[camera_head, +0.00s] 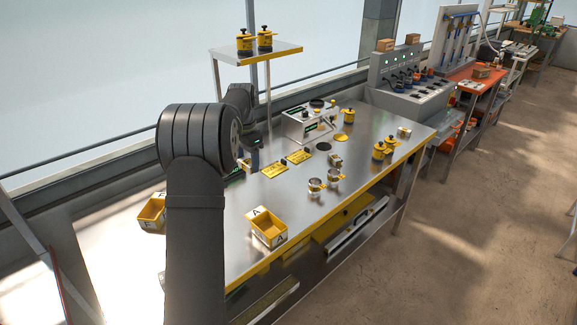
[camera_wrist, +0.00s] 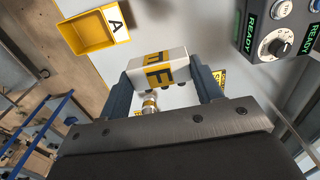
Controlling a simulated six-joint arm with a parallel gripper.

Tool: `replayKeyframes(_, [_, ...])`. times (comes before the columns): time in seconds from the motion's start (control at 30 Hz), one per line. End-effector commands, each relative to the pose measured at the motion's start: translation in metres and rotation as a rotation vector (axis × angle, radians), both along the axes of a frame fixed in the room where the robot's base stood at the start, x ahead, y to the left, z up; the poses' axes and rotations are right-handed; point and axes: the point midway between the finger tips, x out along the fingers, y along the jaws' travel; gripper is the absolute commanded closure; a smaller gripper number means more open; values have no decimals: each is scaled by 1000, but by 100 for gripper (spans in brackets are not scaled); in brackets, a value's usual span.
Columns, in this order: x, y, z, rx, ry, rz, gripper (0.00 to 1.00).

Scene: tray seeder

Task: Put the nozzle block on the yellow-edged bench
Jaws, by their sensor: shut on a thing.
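A white block with yellow panels and black letters, which I take to be the nozzle block (camera_wrist: 160,62), is between the two fingers of my gripper (camera_wrist: 164,84) in the wrist view. Its small dark feet show along one edge. In the head view my gripper (camera_head: 252,160) is partly hidden behind my arm, over the left-middle part of the yellow-edged bench (camera_head: 290,198). The bench has a shiny steel top and a yellow front edge. I cannot tell whether the block touches the bench top.
Metal cups (camera_head: 316,188), yellow plates (camera_head: 274,170), a control box (camera_head: 308,124) and yellow-black pots (camera_head: 379,150) occupy the middle and back. Bare steel lies between the cups and bins.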

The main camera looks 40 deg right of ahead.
Motion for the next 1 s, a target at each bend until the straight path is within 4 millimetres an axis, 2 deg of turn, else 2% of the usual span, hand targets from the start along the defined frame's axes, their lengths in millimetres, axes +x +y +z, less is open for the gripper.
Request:
replayKeyframes(0.03, [-14, -20, 0, 0, 0, -11, 66])
replayKeyframes(0.1, [-30, -40, -1, 0, 0, -15, 66])
replayKeyframes(0.23, [-52, -66, -2, 0, -1, -18, 66])
replayKeyframes(0.4, [-73, -89, -2, 0, -1, -23, 66])
replayKeyframes(0.6, [-72, -86, -35, 3, 2, -20, 66])
replayKeyframes(0.77, [-68, -86, -52, 1, 0, -19, 66])
replayKeyframes(0.87, [-56, -82, -62, 1, 1, -18, 66])
replayKeyframes(1.0, [-26, -72, -81, 2, 1, -16, 66])
